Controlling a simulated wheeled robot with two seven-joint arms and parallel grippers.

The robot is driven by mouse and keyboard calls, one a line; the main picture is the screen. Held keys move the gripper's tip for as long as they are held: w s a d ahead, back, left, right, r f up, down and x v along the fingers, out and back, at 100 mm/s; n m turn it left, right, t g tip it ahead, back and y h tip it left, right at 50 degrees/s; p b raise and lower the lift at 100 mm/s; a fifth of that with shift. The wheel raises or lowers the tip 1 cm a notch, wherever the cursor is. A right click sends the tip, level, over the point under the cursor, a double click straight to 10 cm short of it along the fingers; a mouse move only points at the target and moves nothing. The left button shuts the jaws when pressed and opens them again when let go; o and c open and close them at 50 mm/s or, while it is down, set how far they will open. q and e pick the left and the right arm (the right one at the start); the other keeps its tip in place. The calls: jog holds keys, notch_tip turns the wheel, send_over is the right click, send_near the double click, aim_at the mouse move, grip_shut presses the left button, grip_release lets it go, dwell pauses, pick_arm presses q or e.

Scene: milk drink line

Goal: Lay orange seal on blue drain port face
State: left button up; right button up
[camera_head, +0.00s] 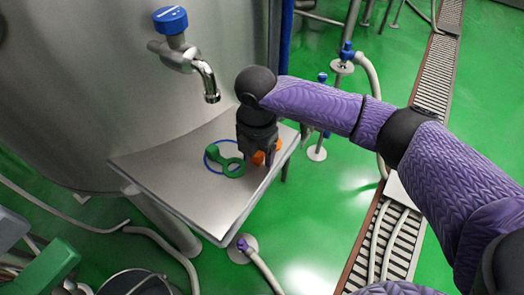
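The orange seal (258,158) shows in small patches around the fingers of my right gripper (268,158), low over the right part of a grey metal tray (225,207). The fingers hide most of the seal, so I cannot tell whether they grip it or are only around it. A blue ring (209,147), which looks like the blue drain port face, lies on the tray just left of the gripper. A green part with a round end (233,168) lies partly over the ring. My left gripper is not in view.
A tap with a blue knob (171,20) sticks out from the large steel tank (90,90) above the tray. Hoses (262,265) and pipe stands are on the green floor around it. The tray's front left part is clear.

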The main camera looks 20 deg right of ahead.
grip_shut()
